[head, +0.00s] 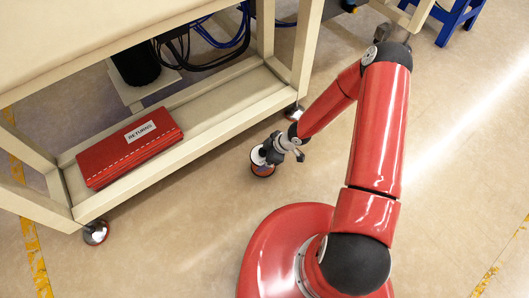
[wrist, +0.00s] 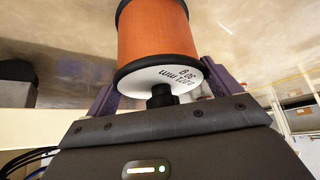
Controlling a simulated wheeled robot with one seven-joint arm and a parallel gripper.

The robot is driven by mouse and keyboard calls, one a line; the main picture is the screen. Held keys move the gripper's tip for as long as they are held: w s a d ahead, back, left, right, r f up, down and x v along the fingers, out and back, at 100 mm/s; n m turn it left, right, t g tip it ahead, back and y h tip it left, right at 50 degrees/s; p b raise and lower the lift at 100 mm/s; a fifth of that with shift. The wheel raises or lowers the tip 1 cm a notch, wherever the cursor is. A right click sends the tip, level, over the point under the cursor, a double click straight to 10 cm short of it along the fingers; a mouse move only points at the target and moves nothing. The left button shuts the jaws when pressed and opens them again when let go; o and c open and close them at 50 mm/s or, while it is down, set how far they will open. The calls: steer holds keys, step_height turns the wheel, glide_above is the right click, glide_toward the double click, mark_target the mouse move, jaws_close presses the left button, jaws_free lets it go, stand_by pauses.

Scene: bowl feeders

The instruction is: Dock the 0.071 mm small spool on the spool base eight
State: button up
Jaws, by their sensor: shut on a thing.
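The small spool (wrist: 155,35) is wound with orange-copper wire between black rims. Its white end label faces the wrist camera, upside down, and seems to read 0.071 mm. A short black stub stands out from the label's centre. My gripper (wrist: 161,93) is shut on the spool at this end, with purple fingers on either side of the stub. In the head view the spool (head: 262,168) hangs at the end of my gripper (head: 272,153), over the floor in front of the bench. I cannot make out spool base eight in either view.
Blue and black cables (head: 215,45) hang under the bench. A blue stool (head: 458,20) stands at the top right. Floor at right is clear.

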steer(key=shift+f+b, duration=0.5)
steer(key=shift+f, duration=1.55)
steer(key=shift+f, duration=0.15)
steer(key=o, duration=1.7)
